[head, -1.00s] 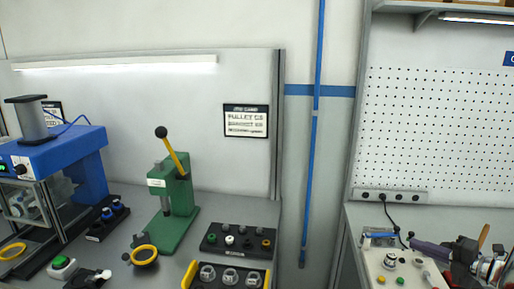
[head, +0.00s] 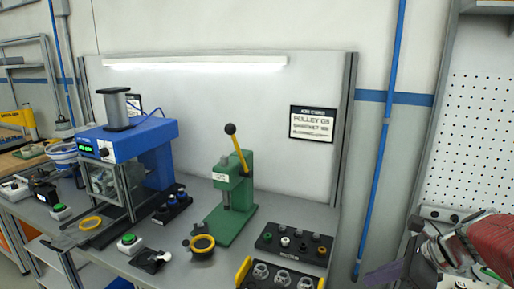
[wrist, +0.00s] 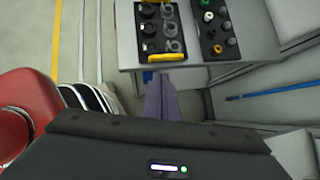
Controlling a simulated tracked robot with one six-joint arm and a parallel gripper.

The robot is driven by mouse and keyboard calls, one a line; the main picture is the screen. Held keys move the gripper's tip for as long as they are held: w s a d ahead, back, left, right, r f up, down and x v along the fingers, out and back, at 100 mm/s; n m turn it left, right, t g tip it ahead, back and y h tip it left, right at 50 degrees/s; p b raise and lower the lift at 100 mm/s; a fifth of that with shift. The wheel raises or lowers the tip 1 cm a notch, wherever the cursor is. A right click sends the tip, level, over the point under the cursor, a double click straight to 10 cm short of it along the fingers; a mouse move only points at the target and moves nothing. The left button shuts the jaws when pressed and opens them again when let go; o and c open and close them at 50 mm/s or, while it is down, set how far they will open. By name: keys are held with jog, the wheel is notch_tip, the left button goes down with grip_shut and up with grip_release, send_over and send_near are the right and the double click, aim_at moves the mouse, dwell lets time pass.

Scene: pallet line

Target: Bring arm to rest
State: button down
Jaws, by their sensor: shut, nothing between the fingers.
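My gripper (head: 384,274) shows at the lower right edge of the head view, its purple fingers in front of the gap between the two benches. Part of my red arm is at the right edge. In the wrist view my gripper (wrist: 161,98) has its two purple fingers shut together with nothing between them. The fingertips are near the front edge of the bench and do not visibly touch anything.
A yellow-ended tray of fittings (head: 240,272) and a dark tray of small parts (head: 268,240) lie near the bench's right end. Behind them stand a green lever press (head: 232,205) and a blue press (head: 125,142). Open floor (wrist: 80,35) lies left of the bench in the wrist view.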

jog(key=s+a+n+h, duration=0.3)
jog(key=s+a+n, duration=0.3)
jog(key=n, duration=0.6)
jog(key=s+a+r+n+h, duration=0.1)
jog(key=s+a+n, duration=0.5)
jog(key=n, duration=0.7)
jog(key=shift+s+a+r+h, duration=0.15)
jog(key=shift+s+a+h, duration=0.25)
jog(key=shift+s+h, duration=0.6)
